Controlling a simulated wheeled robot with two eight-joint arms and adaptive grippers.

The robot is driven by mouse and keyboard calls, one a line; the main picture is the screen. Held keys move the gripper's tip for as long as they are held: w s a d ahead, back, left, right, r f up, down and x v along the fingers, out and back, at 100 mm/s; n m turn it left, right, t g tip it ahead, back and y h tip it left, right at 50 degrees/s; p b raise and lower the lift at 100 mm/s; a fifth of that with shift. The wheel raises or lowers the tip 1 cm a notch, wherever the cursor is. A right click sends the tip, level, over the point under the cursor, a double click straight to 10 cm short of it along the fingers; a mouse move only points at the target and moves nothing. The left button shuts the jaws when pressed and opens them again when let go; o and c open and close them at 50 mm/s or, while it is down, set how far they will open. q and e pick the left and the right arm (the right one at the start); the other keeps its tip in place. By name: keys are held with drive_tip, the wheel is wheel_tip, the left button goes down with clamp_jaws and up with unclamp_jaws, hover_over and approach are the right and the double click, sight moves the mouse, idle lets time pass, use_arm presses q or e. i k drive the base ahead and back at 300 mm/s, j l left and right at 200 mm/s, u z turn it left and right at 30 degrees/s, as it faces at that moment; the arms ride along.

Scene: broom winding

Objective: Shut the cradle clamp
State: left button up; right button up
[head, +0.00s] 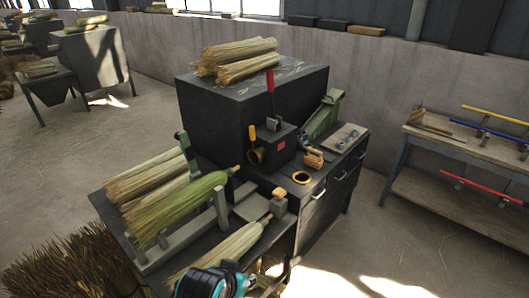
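A grey cradle (221,206) with upright posts stands on the low front part of the dark bench. A green-tinted broom head (178,208) lies across it, its narrow end pointing right. A dark green upright arm (187,151), which looks like the cradle clamp, stands raised behind the broom, apart from it. A teal and black part of my arm (213,282), apparently the left, shows at the bottom edge, in front of the cradle and below it. Its fingertips cannot be made out. My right gripper is not in view.
A pale broom head (225,252) lies in front of the cradle, and straw bundles (148,180) lie behind it. Brown bristles (70,265) stand at lower left.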

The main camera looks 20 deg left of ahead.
sight(183, 137)
drive_tip(key=k+j+z, duration=0.15)
drive_tip(key=z, duration=0.35)
drive_tip(key=k+j+z, duration=0.1)
drive_tip(key=z, duration=0.4)
drive_tip(key=k+z, duration=0.3)
drive_tip(key=z, duration=0.15)
drive_tip(key=k+z, duration=0.2)
drive_tip(key=z, duration=0.3)
drive_tip(key=k+j+z, duration=0.15)
drive_tip(key=k+z, duration=0.15)
drive_tip(key=k+j+z, duration=0.1)
drive_tip(key=k+z, duration=0.25)
drive_tip(key=k+j+u, duration=0.7)
drive_tip(key=j, duration=0.2)
drive_tip(key=k+j+u, duration=0.25)
drive_tip(key=j, duration=0.15)
drive_tip(key=k+j+u, duration=0.1)
drive_tip(key=j+u, duration=0.15)
drive_tip(key=j, duration=0.15)
